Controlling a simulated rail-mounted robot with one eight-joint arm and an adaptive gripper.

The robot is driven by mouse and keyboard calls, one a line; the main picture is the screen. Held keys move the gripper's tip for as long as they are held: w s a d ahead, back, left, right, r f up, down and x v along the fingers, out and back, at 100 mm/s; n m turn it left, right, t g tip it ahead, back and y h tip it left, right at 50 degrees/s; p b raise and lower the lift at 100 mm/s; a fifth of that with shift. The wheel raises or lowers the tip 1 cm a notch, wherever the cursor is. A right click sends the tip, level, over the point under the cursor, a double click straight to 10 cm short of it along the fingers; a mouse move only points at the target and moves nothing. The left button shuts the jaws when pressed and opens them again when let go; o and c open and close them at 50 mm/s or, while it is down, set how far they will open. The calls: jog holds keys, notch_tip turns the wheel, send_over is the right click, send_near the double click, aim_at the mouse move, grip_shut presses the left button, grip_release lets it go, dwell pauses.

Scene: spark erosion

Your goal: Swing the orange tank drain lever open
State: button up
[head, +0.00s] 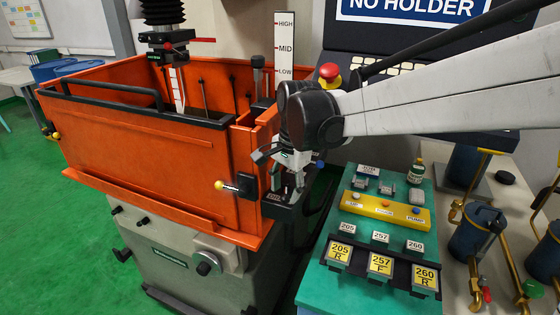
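The orange tank (150,150) stands at the left on a grey machine base. A short lever with a metal shaft and a yellow ball knob (219,185) sticks out to the left from a black block (245,184) near the tank's front right corner. It looks like the drain lever and lies about level. My gripper (288,186) hangs to the right of the lever, apart from the knob, in front of a black holder at the tank's corner. Its fingertips are small and dark against that holder, so their opening is unclear.
A teal bench (330,285) with a yellow button strip (385,209) and labelled blocks is to the right. A red emergency button (329,71) and a level gauge (283,45) stand behind my gripper. Blue canisters (470,235) are far right.

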jog(key=shift+w+a+f, duration=0.1)
jog(key=shift+a+f, duration=0.05)
jog(key=shift+f, duration=1.1)
grip_shut()
